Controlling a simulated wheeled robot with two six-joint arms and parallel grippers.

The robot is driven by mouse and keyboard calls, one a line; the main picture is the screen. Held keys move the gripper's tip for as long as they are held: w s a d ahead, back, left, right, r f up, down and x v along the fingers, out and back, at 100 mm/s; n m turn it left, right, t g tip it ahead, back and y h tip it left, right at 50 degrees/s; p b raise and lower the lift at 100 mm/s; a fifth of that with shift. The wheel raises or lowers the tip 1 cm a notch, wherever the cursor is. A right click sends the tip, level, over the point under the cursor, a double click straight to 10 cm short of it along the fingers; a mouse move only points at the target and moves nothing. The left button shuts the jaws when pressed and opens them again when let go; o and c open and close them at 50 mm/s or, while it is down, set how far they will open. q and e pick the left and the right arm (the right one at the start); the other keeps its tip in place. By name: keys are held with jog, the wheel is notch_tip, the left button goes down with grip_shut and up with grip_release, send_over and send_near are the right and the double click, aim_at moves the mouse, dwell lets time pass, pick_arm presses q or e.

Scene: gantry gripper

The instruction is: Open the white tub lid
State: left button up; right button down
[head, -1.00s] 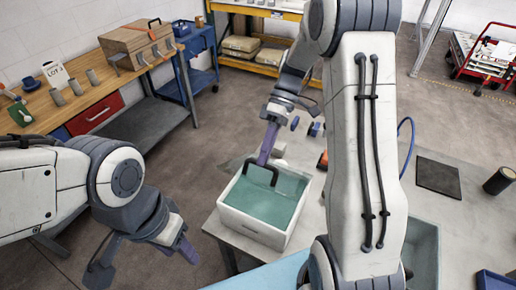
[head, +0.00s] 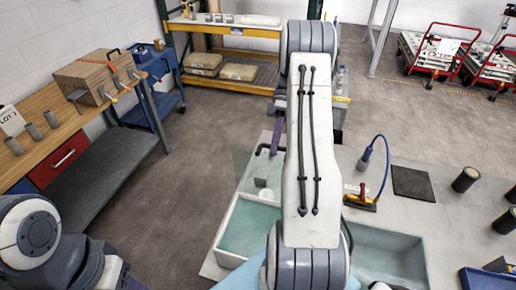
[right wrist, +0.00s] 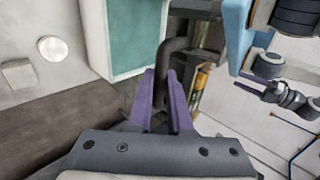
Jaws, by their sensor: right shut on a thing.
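The white tub (head: 226,250) stands on the grey table, with a teal area inside its rim. In the right wrist view, its white edge (right wrist: 96,35) and teal area show at the top. My right gripper (head: 277,138) is beyond the tub's far rim, partly behind my arm. Its purple fingers (right wrist: 163,98) are shut on a dark bent handle (right wrist: 172,52). The handle also shows in the head view (head: 266,150), apart from the tub's rim. The lid's panel is hard to make out. My left gripper is outside the view.
A grey bin (head: 400,250) stands right of the tub.

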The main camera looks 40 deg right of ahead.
jog(key=shift+w+d+f+g+y+p, duration=0.25)
jog(key=shift+w+d+f+y, duration=0.1)
jog(key=shift+d, duration=0.15)
jog(key=shift+w+d+f+g+y+p, duration=0.2)
jog(key=shift+w+d+f+y, duration=0.1)
jog(key=shift+d, duration=0.15)
jog(key=c, duration=0.8)
grip_release()
jog(key=shift+c, duration=0.2)
jog(key=shift+r, duration=0.1)
